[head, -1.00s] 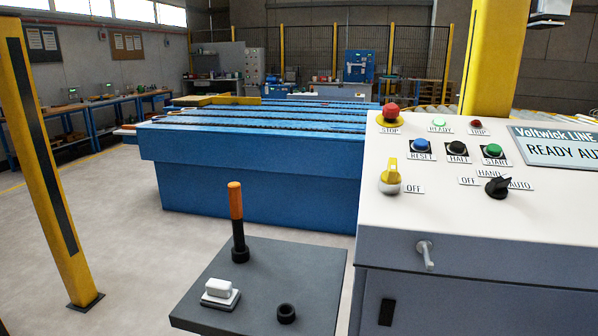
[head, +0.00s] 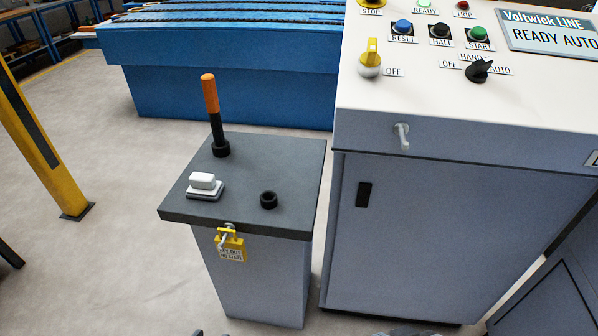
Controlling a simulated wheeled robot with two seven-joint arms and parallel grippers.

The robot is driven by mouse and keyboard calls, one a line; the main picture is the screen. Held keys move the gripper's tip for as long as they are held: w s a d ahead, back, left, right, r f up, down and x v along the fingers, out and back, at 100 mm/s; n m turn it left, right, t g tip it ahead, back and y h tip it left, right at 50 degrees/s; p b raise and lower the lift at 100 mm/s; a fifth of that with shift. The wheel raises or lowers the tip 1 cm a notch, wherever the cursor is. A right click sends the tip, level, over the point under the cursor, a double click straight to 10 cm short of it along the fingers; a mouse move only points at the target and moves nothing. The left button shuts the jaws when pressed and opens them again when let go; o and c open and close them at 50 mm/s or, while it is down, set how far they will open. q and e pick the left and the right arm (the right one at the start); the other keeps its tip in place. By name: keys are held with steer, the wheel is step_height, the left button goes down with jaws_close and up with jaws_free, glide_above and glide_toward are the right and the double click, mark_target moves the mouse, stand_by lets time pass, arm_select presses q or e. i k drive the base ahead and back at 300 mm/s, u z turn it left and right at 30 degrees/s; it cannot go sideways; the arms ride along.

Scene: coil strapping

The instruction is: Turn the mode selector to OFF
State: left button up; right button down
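The mode selector (head: 479,71) is a black knob on the sloped white top of the control console (head: 400,107) in the head view. Labels OFF, HAND and AUTO stand around it, and its pointer is turned to the right, toward AUTO. The display (head: 548,32) reads "Voltwick LINE" and "READY AUTO". A separate yellow-handled switch (head: 371,58) with its own OFF label sits to the left on the same panel. Neither gripper can be made out; only small dark bits, unclear what, show at the bottom edge.
RESET (head: 403,27), HALT (head: 439,30) and START (head: 479,33) buttons lie behind the knobs. A grey pedestal (head: 290,165) left of the console bears an orange-topped lever (head: 210,95), a white block and a black ring; a yellow padlock with tag (head: 230,247) hangs from it. A yellow post (head: 45,145) stands left.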

mark_target(477, 72)
steer(key=z, duration=1.3)
